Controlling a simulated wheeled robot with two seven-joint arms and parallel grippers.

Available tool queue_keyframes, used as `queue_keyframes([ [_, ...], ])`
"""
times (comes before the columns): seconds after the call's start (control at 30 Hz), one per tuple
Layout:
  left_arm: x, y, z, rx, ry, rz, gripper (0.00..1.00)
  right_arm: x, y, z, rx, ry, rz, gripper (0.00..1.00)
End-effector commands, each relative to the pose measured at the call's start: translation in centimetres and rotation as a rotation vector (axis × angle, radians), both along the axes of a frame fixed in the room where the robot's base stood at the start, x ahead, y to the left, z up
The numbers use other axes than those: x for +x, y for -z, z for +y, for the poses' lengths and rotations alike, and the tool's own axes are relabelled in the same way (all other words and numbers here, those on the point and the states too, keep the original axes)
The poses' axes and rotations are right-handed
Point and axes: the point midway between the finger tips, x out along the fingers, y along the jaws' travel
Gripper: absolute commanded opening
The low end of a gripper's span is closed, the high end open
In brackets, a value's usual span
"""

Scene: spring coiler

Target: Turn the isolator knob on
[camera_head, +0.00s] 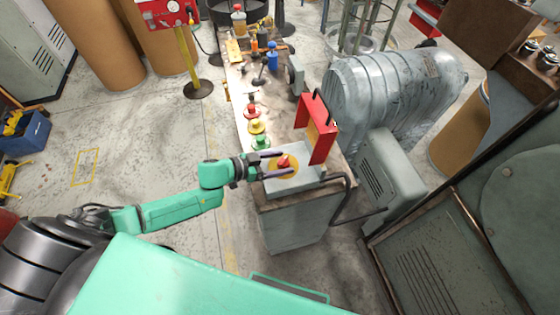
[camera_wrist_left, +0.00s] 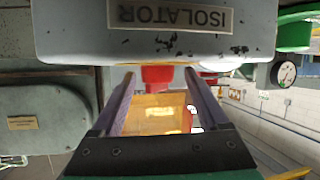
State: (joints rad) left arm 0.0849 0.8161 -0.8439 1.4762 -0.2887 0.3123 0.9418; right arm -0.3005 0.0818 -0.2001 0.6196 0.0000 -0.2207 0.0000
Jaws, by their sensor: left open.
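The isolator is a pale grey box (camera_head: 305,180) at the near end of the bench, with a yellow disc (camera_head: 293,168) and a red knob (camera_head: 284,161) on its top. In the left wrist view the picture is upside down: the box's ISOLATOR label (camera_wrist_left: 175,16) is at the top and the red knob (camera_wrist_left: 157,78) hangs below it. My left gripper (camera_head: 279,164) is open, its two fingers on either side of the knob; they also flank it in the left wrist view (camera_wrist_left: 159,84). I cannot tell whether either finger touches the knob. My right gripper is not in view.
A red box (camera_head: 318,131) with a dark handle stands just behind the isolator. Green, yellow and red knobbed items (camera_head: 257,126) line the bench's left edge. A large grey machine (camera_head: 390,90) is at the right. The floor (camera_head: 130,155) left of the bench is mostly clear.

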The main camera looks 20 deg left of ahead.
Motion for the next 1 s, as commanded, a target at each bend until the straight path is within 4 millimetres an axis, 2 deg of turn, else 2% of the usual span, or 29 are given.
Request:
queue_keyframes([
  [0.23,0.1,0.1,-0.2,0.000,0.000,0.000,0.77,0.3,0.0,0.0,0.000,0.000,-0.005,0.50],
  [0.43,0.1,0.1,-0.1,0.000,0.001,0.000,0.01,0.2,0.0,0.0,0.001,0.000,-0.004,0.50],
  [0.77,0.1,0.2,-0.1,0.000,0.027,0.001,0.00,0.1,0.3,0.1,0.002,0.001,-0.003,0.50],
  [1.0,0.4,0.3,0.1,0.003,0.137,-0.004,0.00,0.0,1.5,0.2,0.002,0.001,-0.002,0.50],
])
